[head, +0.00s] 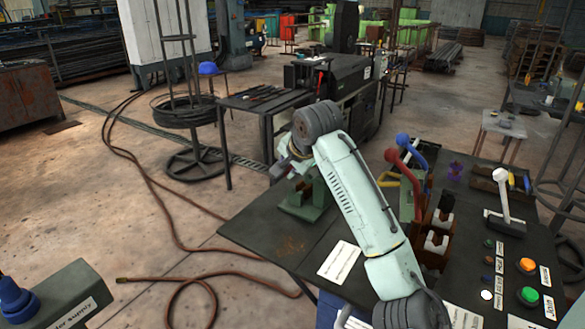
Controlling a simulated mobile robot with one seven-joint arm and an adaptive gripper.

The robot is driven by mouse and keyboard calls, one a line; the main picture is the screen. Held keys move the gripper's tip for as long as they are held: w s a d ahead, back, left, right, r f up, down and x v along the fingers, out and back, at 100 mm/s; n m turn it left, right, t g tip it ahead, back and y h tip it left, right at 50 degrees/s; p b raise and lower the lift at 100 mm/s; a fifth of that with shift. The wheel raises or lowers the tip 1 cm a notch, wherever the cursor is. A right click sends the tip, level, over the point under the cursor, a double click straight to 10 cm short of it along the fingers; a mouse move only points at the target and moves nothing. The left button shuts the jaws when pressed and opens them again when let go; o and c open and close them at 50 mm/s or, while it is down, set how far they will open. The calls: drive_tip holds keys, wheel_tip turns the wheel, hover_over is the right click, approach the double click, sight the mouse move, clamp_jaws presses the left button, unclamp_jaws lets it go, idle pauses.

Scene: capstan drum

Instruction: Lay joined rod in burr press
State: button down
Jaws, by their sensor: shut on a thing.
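My gripper (279,170) shows small and dark at the end of my folded arm, over the left part of the dark worktable (262,228). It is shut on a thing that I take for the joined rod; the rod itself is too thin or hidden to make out. A green machine body (303,208) stands on the table just below and right of my gripper, partly behind my arm. Right of my arm are a red ball-ended lever (404,160) and a blue one (405,140). I cannot tell which of these belongs to the burr press.
Dark holders with pale blocks (437,242) stand right of my arm. A control panel with orange (526,265) and green (529,295) buttons and a white-knobbed lever (502,190) fills the right. A wire-coil stand (187,115) and a hose (150,185) are on the floor at left.

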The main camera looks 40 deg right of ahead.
drive_tip(key=shift+f+b, duration=2.6)
drive_tip(key=shift+f, duration=1.45)
drive_tip(key=c, duration=1.8)
unclamp_jaws()
drive_tip(key=shift+o, duration=1.3)
drive_tip(key=shift+f, duration=0.15)
